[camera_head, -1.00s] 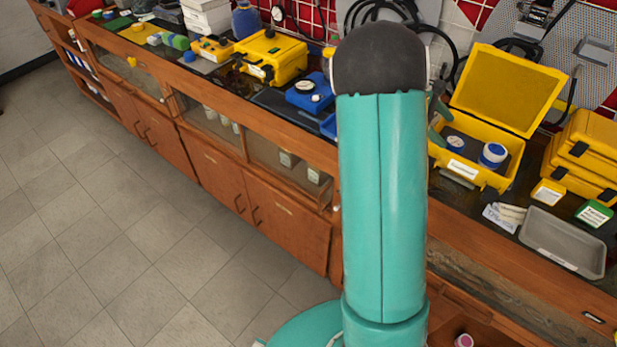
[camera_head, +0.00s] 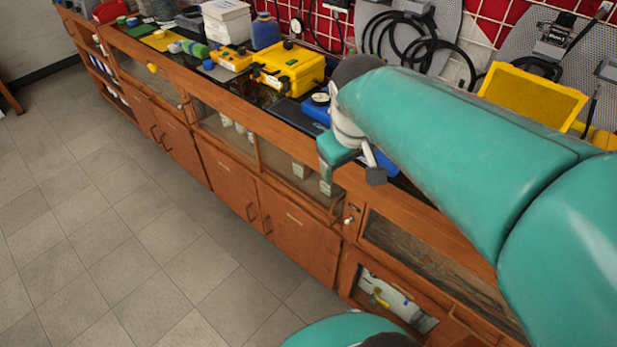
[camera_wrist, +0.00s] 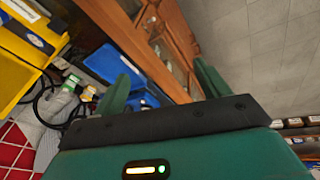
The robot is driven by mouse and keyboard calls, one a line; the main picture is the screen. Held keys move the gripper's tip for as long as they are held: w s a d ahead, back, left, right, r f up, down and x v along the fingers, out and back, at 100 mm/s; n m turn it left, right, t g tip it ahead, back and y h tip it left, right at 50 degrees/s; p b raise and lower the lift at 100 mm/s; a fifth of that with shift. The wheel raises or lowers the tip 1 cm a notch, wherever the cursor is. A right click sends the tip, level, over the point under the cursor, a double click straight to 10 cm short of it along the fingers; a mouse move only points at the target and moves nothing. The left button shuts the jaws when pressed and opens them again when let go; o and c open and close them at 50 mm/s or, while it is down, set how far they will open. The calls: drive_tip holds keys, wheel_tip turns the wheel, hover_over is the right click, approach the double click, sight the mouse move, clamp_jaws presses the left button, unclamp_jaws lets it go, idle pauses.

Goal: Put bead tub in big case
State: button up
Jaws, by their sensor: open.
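My gripper (camera_head: 357,165) hangs in front of the counter's edge in the head view, beside the blue device. In the wrist view its two green fingers (camera_wrist: 163,85) are spread, with nothing between them. An open yellow case stands on the counter at the right; in the head view only its raised lid (camera_head: 530,102) shows, and my arm hides its inside. A yellow case (camera_wrist: 18,65) also shows at the left of the wrist view, cut off by the frame. A closed yellow case (camera_head: 287,68) stands farther left. I cannot make out the bead tub in the current views.
A blue gauge device (camera_head: 318,108) sits on the counter near my gripper. Below, an open cabinet bay holds a white cylinder (camera_head: 392,298). Hoses (camera_head: 400,40) hang on the back wall. The tiled floor (camera_head: 130,240) at the left is clear.

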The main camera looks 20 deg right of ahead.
drive_tip(key=s+a+m+t+y, duration=0.1)
drive_tip(key=s+a+t, duration=0.1)
drive_tip(key=s+a, duration=0.3)
drive_tip(key=a, duration=0.3)
drive_tip(key=shift+s+a+r+y, duration=0.3)
drive_tip(key=shift+a+y, duration=0.1)
drive_tip(key=c, duration=0.8)
drive_tip(key=shift+s+d+m, duration=0.1)
drive_tip(key=shift+m, duration=0.2)
drive_tip(key=shift+c, duration=0.2)
